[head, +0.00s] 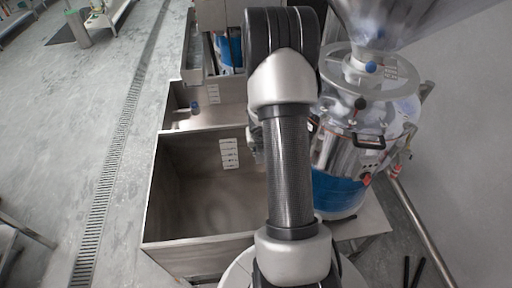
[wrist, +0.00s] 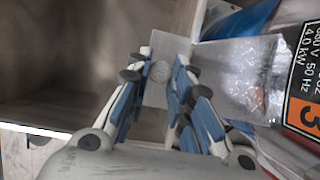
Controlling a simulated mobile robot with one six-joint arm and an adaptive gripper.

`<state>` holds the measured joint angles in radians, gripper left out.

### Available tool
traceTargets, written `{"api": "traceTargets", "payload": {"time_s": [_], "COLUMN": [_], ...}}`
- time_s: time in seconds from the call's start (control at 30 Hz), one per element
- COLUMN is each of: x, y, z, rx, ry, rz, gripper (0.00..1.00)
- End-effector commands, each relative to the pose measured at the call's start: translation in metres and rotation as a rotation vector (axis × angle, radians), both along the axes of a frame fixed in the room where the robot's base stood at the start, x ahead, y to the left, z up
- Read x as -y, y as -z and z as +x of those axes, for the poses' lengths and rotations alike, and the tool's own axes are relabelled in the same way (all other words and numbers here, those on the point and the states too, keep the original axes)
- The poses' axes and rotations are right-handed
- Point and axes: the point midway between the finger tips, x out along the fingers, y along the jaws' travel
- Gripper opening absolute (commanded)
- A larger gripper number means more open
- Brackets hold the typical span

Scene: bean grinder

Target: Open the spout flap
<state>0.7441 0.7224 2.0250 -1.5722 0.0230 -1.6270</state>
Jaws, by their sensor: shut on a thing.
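The bean grinder (head: 340,155) stands right of centre in the head view, a steel drum with a blue lower band. Its spout flap (wrist: 172,50) shows in the wrist view as a grey metal plate at the end of the steel spout (wrist: 240,75). My gripper (wrist: 161,72) has its blue-padded fingers on either side of the flap's near end, where a round, light grey part shows between the tips. It is shut on the flap. In the head view my arm hides the spout, the flap and most of the gripper.
A large open steel bin (head: 152,190) stands left of the grinder, under the spout side, and looks empty. More steel bins and another machine (head: 229,50) stand behind it.

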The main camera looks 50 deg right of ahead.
Motion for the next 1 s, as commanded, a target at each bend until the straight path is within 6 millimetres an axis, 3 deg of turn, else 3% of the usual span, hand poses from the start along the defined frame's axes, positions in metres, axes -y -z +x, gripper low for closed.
{"api": "traceTargets", "payload": {"time_s": [0.5,1.0], "x": [0.018,0.022], "y": [-0.012,-0.012], "z": [-0.015,-0.018], "rx": [0.254,0.324], "ry": [0.005,0.002], "rz": [0.300,0.383], "gripper": [0.00,0.00]}}
